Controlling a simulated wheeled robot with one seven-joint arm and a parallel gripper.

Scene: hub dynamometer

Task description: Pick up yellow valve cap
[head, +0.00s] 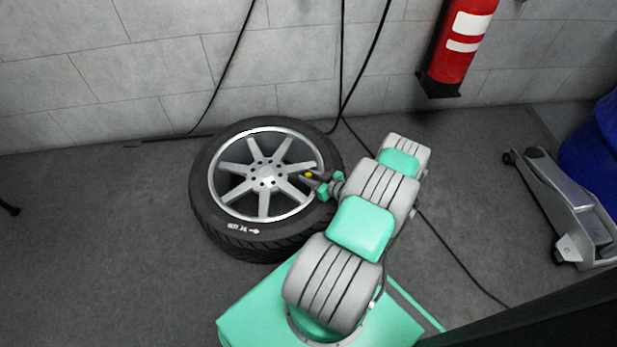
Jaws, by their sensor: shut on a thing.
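The yellow valve cap (308,174) is a tiny yellow spot over the right part of the wheel's silver rim. My gripper (309,176) is shut on the cap, with its dark fingers around it. The wheel (265,178) lies flat on the floor, a black tire around a silver multi-spoke rim. The cap is too small in the head view to tell whether it touches the rim or is held above it. My arm reaches in from the lower right, over the tire's right edge.
A red fire extinguisher (460,40) hangs on the grey block wall (150,60). A grey floor jack (566,205) and a blue drum (595,150) stand at the right. Black cables (342,60) run down the wall and across the floor.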

